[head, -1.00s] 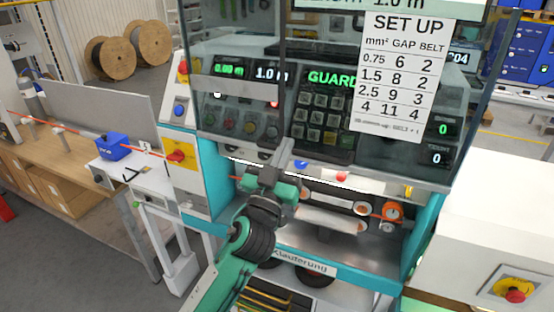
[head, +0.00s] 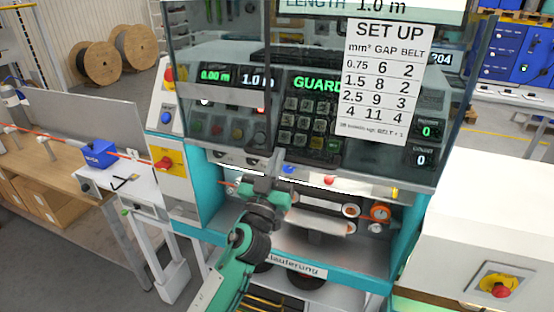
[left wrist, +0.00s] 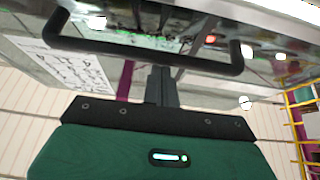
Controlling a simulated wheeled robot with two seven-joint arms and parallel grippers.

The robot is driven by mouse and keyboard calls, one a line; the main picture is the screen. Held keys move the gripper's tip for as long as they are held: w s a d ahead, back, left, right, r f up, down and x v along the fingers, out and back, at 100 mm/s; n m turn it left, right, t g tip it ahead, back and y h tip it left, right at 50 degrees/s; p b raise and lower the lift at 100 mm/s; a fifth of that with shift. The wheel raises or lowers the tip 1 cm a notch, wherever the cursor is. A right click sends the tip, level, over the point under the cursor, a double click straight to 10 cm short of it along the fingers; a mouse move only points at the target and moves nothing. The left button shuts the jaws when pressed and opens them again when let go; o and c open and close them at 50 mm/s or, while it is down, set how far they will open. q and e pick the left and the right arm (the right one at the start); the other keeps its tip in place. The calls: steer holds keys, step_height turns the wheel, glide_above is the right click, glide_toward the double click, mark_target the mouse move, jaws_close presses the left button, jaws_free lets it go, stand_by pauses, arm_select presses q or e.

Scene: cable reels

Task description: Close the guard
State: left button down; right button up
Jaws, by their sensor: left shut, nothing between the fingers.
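The guard (head: 225,90) is a tinted see-through panel with dark edges in front of the machine in the head view. Its lower edge hangs above an opening where rollers show. My left gripper (head: 274,164) is shut and empty, fingers pointing up at the guard's lower edge. In the left wrist view, the guard's black bar handle (left wrist: 150,52) crosses above my gripper (left wrist: 161,84). The fingertips are at or very near the bar; I cannot tell whether they touch. My right gripper is not in view.
A white set-up sign (head: 385,85) is on the guard. An orange knob (head: 380,212) and rollers sit in the opening below. A white cabinet with a red button (head: 501,291) stands to the right. A workbench with a blue box (head: 98,154) is at left.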

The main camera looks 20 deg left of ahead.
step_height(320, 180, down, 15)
steer(key=b, duration=1.5)
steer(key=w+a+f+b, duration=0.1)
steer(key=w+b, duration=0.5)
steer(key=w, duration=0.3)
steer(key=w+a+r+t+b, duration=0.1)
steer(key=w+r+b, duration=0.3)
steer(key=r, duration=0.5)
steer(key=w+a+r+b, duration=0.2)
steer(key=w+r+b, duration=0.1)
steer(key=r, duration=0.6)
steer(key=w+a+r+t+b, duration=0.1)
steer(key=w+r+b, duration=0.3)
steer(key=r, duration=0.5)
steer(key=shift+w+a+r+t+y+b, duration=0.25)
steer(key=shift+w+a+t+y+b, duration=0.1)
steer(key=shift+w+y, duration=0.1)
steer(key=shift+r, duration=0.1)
